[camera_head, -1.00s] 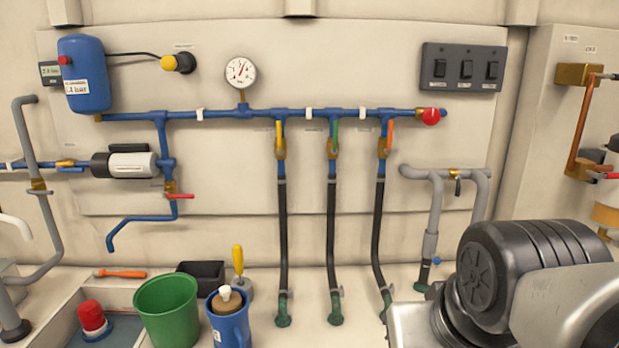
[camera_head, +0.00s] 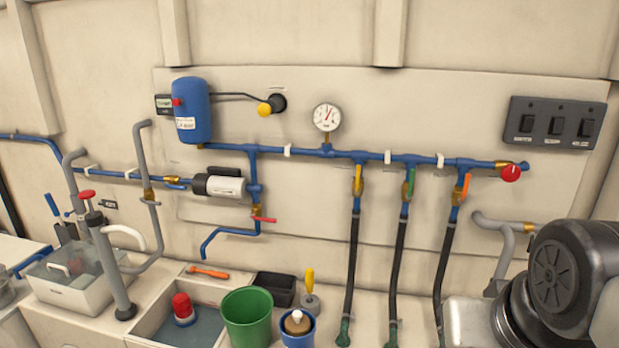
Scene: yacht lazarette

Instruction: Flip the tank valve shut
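No valve in view carries a label I can read as the tank valve. A brass valve (camera_head: 172,180) with a small blue lever sits on the blue pipe left of the pump (camera_head: 218,187); its lever seems to lie along the pipe. A second brass valve with a red lever (camera_head: 264,219) is on the drop pipe right of the pump, its lever sideways across that pipe. Three hose valves have yellow (camera_head: 358,180), green (camera_head: 409,183) and orange (camera_head: 466,186) levers, roughly along their pipes. My arm shows at lower right; my gripper is out of view.
A blue pressure tank (camera_head: 192,110) and gauge (camera_head: 327,117) are on the wall. Grey pipes and a white basin (camera_head: 70,285) crowd the left.

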